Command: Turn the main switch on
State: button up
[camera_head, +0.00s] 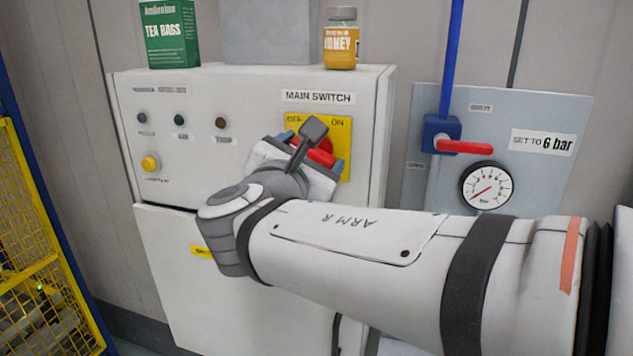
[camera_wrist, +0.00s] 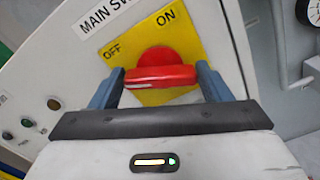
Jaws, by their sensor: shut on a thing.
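The main switch is a red rotary knob on a yellow plate (camera_head: 344,170), under a MAIN SWITCH label (camera_head: 318,98) on a pale cabinet. In the wrist view the red switch handle (camera_wrist: 160,77) lies nearly level across the picture, with a pale mark on its left half. OFF is printed at the plate's upper left and ON at its upper right. My gripper (camera_head: 312,150) is at the switch, its blue fingers shut on the handle, one at each end; it also shows in the wrist view (camera_wrist: 160,88). My wrist hides part of the knob in the head view.
Tea bags (camera_head: 169,34) and a honey jar (camera_head: 341,40) stand on the cabinet top. A yellow button (camera_head: 150,162) and several small lamps are left of the switch. A panel with a red-handled valve (camera_head: 464,146) and gauge (camera_head: 487,186) is at right. Yellow mesh fencing (camera_head: 40,270) is at left.

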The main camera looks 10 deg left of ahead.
jog(key=m+b, duration=0.2)
jog(key=f+m+b, duration=0.1)
jog(key=b, duration=0.2)
jog(key=shift+m+b, duration=0.35)
jog(key=shift+m, duration=0.05)
jog(key=m+b, duration=0.3)
jog(key=b, duration=0.2)
jog(key=shift+d+m, duration=0.1)
jog(key=shift+m, duration=0.2)
jog(key=m+b, duration=0.3)
jog(key=b, duration=0.2)
jog(key=shift+m, duration=0.4)
jog(key=shift+r+m+b, duration=0.15)
jog(key=shift+m+b, duration=0.65)
jog(key=o, duration=1)
jog(key=shift+r, duration=0.1)
